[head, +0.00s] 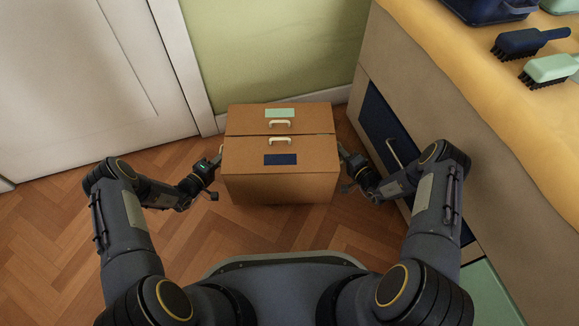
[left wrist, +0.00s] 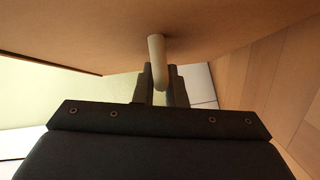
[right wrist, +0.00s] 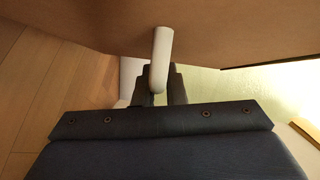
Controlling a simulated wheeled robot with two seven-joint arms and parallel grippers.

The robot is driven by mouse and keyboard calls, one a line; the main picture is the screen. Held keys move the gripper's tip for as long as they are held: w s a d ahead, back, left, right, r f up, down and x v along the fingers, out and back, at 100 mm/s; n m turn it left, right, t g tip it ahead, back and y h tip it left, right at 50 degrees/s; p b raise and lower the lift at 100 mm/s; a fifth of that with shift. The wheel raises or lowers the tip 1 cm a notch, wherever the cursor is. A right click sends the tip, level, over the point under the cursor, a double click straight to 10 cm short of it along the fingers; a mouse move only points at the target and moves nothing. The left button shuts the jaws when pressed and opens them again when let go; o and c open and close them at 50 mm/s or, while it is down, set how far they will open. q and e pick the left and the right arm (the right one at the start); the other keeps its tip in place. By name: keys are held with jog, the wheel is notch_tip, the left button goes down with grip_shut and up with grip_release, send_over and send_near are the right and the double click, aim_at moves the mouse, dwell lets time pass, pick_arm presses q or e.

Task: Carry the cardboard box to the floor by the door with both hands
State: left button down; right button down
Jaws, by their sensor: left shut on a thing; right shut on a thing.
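The brown cardboard box (head: 300,185) is in front of me near the wall corner, to the right of the white door (head: 85,70). Its top has two flaps, each with a pale handle and a label, one green and one navy. My left gripper (head: 216,162) is shut on a pale side handle (left wrist: 156,52) of the box. My right gripper (head: 345,160) is shut on the opposite side handle (right wrist: 162,48). The box looks level. I cannot tell whether its underside touches the herringbone floor (head: 60,235).
A cabinet with a yellow top (head: 470,60) runs along the right, close to my right arm. A navy brush (head: 522,42), a green brush (head: 550,69) and a navy container (head: 490,8) are on it. A green wall (head: 270,50) stands behind the box. Floor at left is clear.

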pick_arm(q)
jog(key=shift+a, duration=0.1)
pick_arm(e)
jog(key=shift+d, duration=0.15)
